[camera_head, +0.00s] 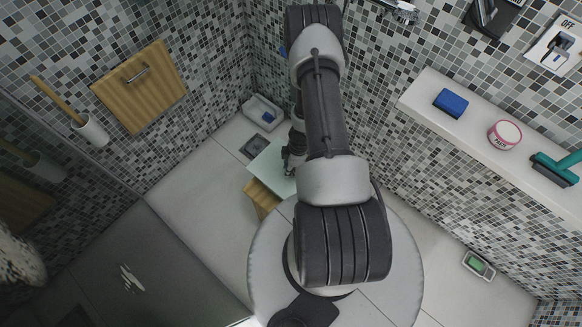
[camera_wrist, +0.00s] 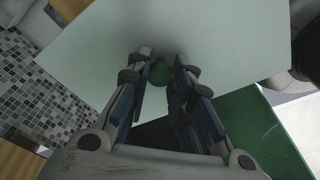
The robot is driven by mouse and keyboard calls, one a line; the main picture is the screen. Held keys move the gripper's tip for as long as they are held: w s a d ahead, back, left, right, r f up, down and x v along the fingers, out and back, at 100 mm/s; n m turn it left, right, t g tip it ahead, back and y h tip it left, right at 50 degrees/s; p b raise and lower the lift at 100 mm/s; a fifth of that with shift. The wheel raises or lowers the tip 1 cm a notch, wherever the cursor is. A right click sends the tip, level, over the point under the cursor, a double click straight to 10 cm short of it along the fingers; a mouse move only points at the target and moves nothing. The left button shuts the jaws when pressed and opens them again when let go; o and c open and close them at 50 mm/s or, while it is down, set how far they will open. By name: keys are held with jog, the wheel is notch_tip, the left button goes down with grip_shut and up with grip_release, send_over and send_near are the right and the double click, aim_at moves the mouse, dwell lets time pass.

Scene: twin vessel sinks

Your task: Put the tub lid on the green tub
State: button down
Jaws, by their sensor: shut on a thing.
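My gripper (camera_wrist: 163,65) is shut on a small round green knob (camera_wrist: 160,72), which sits between the fingertips. The knob stands against a broad pale flat panel (camera_wrist: 225,45), which looks like the tub lid; the pale panel also shows in the head view (camera_head: 268,163). A green surface (camera_wrist: 270,132) shows past the panel's lower right edge in the wrist view, with a dark area beside it, and looks like part of the green tub. My fingers and the panel hide much of it. I cannot tell whether panel and green surface touch. In the head view my arm hides the green tub.
A wooden piece (camera_head: 262,198) stands below the pale panel. A white tray (camera_head: 263,112) lies in the back corner. The ledge at right holds a blue block (camera_head: 451,102), a round tub (camera_head: 504,134) and a teal squeegee (camera_head: 556,166). Floor at left is clear.

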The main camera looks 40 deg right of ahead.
jog(key=c, duration=1.3)
grip_release()
jog(key=shift+c, duration=0.2)
notch_tip(320, 180, up, 12)
jog(key=s+d, duration=0.1)
jog(key=shift+d, duration=0.15)
jog(key=shift+s, duration=0.1)
